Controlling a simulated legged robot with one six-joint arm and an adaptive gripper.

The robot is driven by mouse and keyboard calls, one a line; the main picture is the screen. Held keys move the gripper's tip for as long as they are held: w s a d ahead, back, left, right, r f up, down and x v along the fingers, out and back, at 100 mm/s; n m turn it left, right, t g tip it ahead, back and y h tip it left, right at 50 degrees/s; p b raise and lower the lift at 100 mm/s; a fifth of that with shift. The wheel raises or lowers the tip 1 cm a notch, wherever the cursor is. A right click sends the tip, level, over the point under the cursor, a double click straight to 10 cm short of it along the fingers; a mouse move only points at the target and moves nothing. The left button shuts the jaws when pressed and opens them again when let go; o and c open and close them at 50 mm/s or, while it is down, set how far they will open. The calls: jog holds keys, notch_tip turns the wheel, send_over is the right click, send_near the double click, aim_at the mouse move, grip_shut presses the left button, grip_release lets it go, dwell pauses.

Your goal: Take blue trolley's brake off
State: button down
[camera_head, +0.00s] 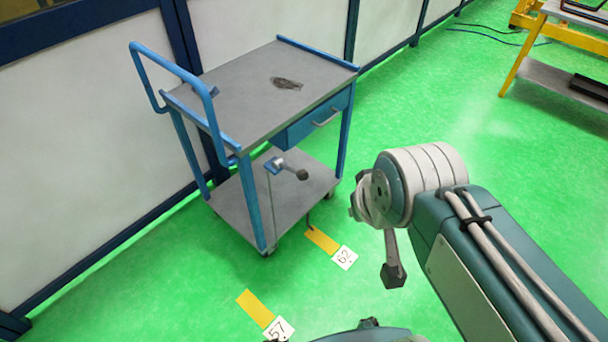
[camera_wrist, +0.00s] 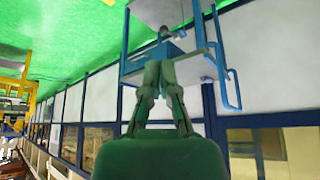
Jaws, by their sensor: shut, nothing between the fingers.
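The blue trolley (camera_head: 265,95) stands upright against the wall in the head view, with a grey top, a drawer and a lower shelf. Its brake lever (camera_head: 290,168), a grey arm with a dark knob, sits on a thin post above the lower shelf. In the wrist view the trolley (camera_wrist: 215,62) appears upside down at the top, with the lever (camera_wrist: 169,34) just beyond the fingertips. My gripper (camera_wrist: 160,70) is shut and empty, apart from the lever as far as I can tell. In the head view my own wrist hides most of the gripper.
A drawer handle (camera_head: 325,118) sticks out of the trolley's front. Floor markers numbered 62 (camera_head: 344,257) and 57 (camera_head: 279,328) lie before it. White wall panels (camera_head: 80,160) stand close behind. A yellow-framed bench (camera_head: 525,45) is far right. Green floor between is clear.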

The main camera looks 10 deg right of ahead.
jog(key=w+a+f+m+g+y, duration=0.2)
jog(key=w+a+f+m+y, duration=0.1)
jog(key=w+f+m+y, duration=0.4)
jog(key=w+a+f+m+g+y, duration=0.1)
jog(key=w+a+f+m+y, duration=0.25)
jog(key=w+f+m, duration=0.45)
jog(key=w+d+f+m+t+h, duration=0.1)
jog(key=w+d+f+m+t, duration=0.2)
jog(key=f, duration=0.4)
jog(key=w+d+f+m+t, duration=0.3)
jog(key=d+f+m, duration=0.2)
jog(key=f+m, duration=0.3)
jog(key=w+d+f+m+t+h, duration=0.1)
jog(key=w+d+f+m+t, duration=0.2)
jog(key=d+f+m, duration=0.2)
notch_tip(320, 180, down, 2)
jog(key=shift+w+f+h, duration=0.15)
jog(key=shift+w+h, duration=0.2)
